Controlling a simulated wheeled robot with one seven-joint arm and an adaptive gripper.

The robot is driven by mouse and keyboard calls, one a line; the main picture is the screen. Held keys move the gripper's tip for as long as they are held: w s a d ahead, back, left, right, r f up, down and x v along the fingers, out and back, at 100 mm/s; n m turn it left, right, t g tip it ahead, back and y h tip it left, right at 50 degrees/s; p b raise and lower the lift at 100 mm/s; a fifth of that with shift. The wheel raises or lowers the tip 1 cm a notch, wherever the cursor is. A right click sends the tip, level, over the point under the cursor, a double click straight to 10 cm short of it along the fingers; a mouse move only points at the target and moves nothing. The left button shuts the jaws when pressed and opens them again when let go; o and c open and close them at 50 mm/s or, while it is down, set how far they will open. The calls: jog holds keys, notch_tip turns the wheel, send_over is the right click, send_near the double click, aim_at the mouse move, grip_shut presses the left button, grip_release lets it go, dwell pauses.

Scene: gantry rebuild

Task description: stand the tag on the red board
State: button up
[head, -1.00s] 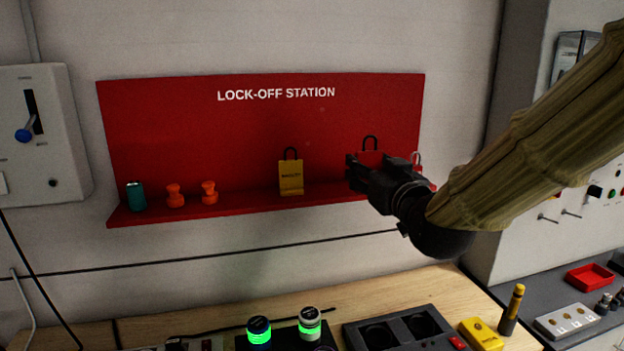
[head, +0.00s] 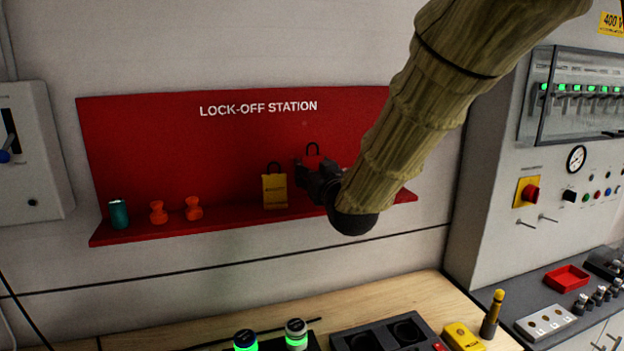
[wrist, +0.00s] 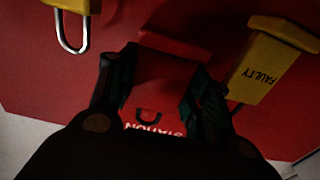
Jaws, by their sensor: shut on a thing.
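The red board (head: 220,145), lettered LOCK-OFF STATION, hangs on the wall with a narrow shelf along its bottom edge. My gripper (head: 303,176) is in front of its right part, shut on a red tag. The red tag (wrist: 165,78) shows between the fingers in the wrist view. Its black loop (head: 312,149) rises above the gripper in the head view; my gripper and arm hide most of its body there. I cannot tell whether its base touches the shelf. A yellow tag (head: 275,192) with a black loop, marked FAULTY in the wrist view (wrist: 258,68), stands just left.
Two orange pieces (head: 158,212) (head: 193,208) and a teal cylinder (head: 119,214) stand on the shelf's left part. A yellow padlock (wrist: 72,5) with a silver shackle is on the other side of my gripper. Shelf is clear between the orange pieces and the yellow tag.

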jog(key=shift+w+a, duration=0.1)
jog(key=shift+w, duration=0.1)
notch_tip(320, 180, down, 2)
jog(key=shift+s+p, duration=0.1)
jog(key=shift+p, duration=0.6)
jog(key=shift+f, duration=0.7)
jog(key=shift+f, duration=0.2)
jog(key=o, duration=1)
